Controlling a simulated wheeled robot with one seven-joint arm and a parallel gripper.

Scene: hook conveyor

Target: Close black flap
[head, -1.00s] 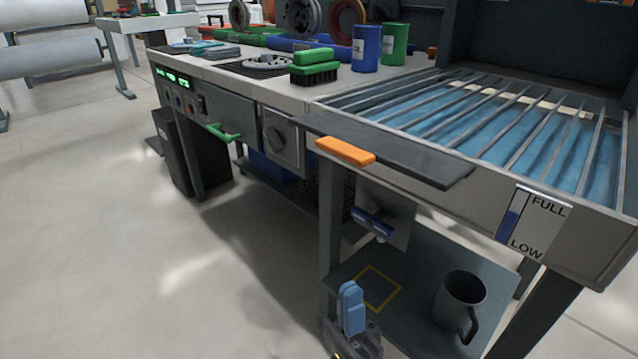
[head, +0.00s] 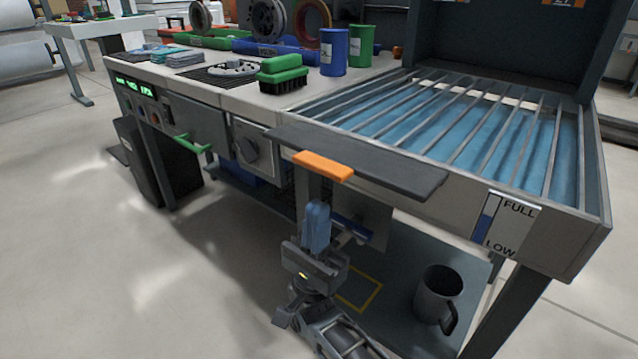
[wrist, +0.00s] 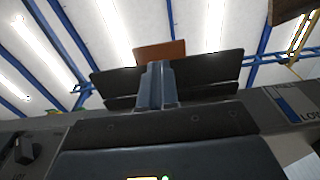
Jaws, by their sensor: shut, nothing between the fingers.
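The black flap (head: 390,168) is a flat dark panel along the front edge of the grated basin. It sticks out over the front, with an orange grip (head: 323,165) on its outer edge. My gripper (head: 317,212) has blue fingers, pressed together and empty. It points up, below and in front of the orange grip, seemingly apart from it. In the wrist view, the fingers (wrist: 155,82) rise in front of the flap (wrist: 208,73), seen from below, with the orange grip (wrist: 160,51) just beyond their tips.
The basin (head: 520,125) has metal bars over blue liquid and a level gauge (head: 503,225). A lower shelf with a dark mug (head: 438,295) lies to the right of my arm. A green handle (head: 192,143) projects at the left. Open floor lies in front.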

